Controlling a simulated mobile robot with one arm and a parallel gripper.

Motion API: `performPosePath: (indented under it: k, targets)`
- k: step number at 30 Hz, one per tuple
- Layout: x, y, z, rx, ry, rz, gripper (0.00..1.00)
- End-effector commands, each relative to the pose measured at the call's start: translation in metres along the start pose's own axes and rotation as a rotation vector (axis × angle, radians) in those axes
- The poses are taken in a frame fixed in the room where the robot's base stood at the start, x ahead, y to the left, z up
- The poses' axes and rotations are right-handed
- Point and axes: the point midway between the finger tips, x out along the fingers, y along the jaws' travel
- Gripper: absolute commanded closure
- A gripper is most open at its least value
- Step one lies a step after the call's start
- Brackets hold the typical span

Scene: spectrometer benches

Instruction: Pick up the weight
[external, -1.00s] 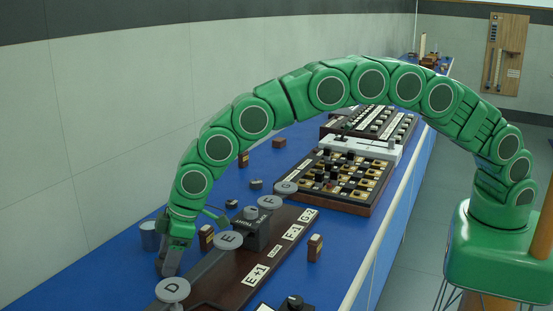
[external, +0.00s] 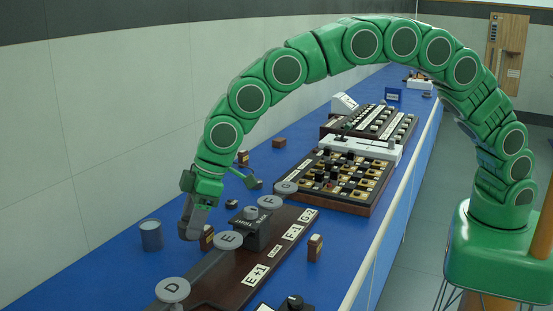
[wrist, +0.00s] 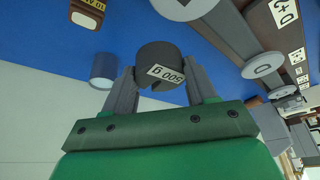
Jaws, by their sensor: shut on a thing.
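The weight (wrist: 150,58) is a dark grey cylinder with a slot and a white "500 g" label, which appears upside down in the wrist view. My gripper (wrist: 160,76) is shut on it, with one finger on each side. In the external view my gripper (external: 192,226) hangs at the left of the bench, fingers pointing down, behind the lettered rail. There the weight is mostly hidden by or merges with the grey fingers. It appears raised above the blue top, but the exact gap cannot be told.
A grey-blue cylinder (external: 151,236) stands just left of my gripper. A small wooden labelled block (external: 207,238) is close on its right. The dark rail (external: 228,284) with lettered discs lies in front. A checkered board (external: 345,184) sits farther back. Blue bench top is free at left.

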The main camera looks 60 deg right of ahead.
Motion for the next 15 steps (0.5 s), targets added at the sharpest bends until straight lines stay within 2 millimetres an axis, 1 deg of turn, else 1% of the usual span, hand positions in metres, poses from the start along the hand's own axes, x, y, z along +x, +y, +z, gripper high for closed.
performPosePath:
  k: [1,6,9,15]
  targets:
    - [-0.007,-0.001,0.003,-0.001,0.003,0.001,0.96]
    - [-0.021,-0.005,0.020,0.000,-0.002,0.000,0.96]
    - [-0.032,-0.007,0.027,0.000,0.002,0.001,0.96]
    - [-0.046,-0.011,0.042,0.000,0.001,0.001,0.96]
